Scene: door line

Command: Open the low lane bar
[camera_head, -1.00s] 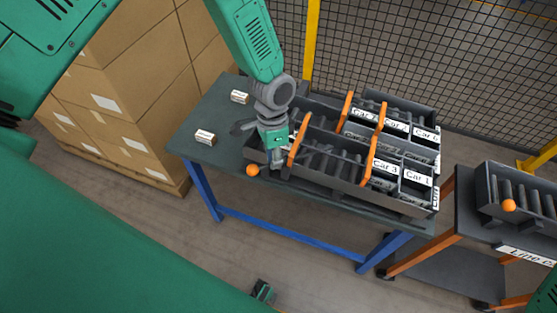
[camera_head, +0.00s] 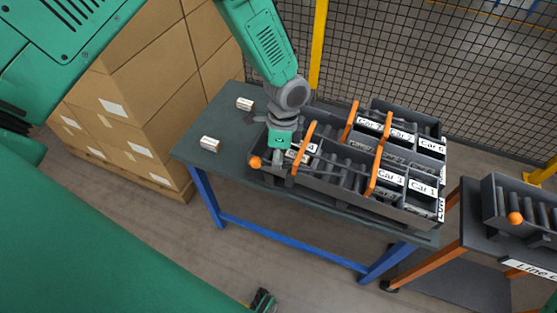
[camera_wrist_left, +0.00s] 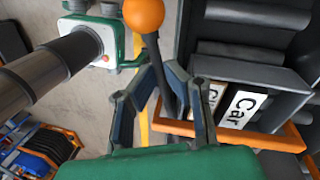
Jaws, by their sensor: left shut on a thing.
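The low lane bar is a dark lever with an orange ball knob (camera_head: 254,162) at the near left end of the front lane tray (camera_head: 330,189). In the left wrist view the orange knob (camera_wrist_left: 143,14) sits at the top, with its dark stem running down between my fingers. My left gripper (camera_head: 277,160) is shut on this stem, just below the knob; its fingers (camera_wrist_left: 163,90) show on both sides of the stem. A "Car 4" label (camera_head: 303,149) stands just right of the gripper. The arm hides part of the lever.
Two small blocks (camera_head: 210,144) lie on the table's (camera_head: 222,166) bare left part. Stacked boxes (camera_head: 125,110) stand left, mesh fence behind. A dark cart with another orange knob (camera_head: 515,218) is at right.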

